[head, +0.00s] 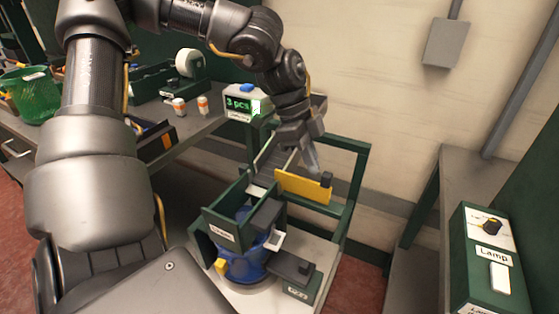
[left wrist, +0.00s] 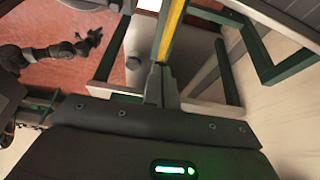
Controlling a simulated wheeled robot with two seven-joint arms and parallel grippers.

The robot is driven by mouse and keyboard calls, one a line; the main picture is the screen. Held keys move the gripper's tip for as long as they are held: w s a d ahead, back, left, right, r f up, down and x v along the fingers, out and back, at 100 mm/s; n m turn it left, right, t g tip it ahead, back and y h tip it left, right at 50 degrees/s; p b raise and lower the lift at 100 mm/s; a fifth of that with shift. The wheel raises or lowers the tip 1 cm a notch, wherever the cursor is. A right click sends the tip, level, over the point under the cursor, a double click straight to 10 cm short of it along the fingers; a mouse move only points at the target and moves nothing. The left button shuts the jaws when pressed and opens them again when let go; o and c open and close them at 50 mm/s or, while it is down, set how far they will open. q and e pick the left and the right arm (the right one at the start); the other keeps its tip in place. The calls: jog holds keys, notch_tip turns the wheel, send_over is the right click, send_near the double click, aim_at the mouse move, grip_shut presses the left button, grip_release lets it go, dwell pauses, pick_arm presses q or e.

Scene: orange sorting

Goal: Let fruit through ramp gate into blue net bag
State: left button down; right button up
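The yellow gate (head: 301,187) with a dark knob (head: 327,179) stands at the side of the ramp (head: 270,163). The blue net bag (head: 252,262) sits below the green chute box at the ramp's lower end, partly hidden. My left gripper (head: 314,166) points down just above the gate, near the knob. My right gripper (left wrist: 90,40) shows small and far off there. No fruit is clearly visible.
A counter display (head: 242,103) reads "3 pcs" behind the ramp. A dark device (head: 296,270) stands right of the bag. A green basket (head: 28,97) and small bottles (head: 190,106) stand on the left bench. Green frame posts surround the gate.

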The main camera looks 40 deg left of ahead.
aim_at(310, 181)
pick_arm(q)
notch_tip(310, 181, up, 2)
jog(key=shift+r+p, duration=0.1)
jog(key=shift+p, duration=0.4)
notch_tip(310, 181, up, 2)
jog(key=shift+r+p, duration=0.15)
jog(key=shift+p, duration=0.55)
jog(key=shift+w+r, duration=0.1)
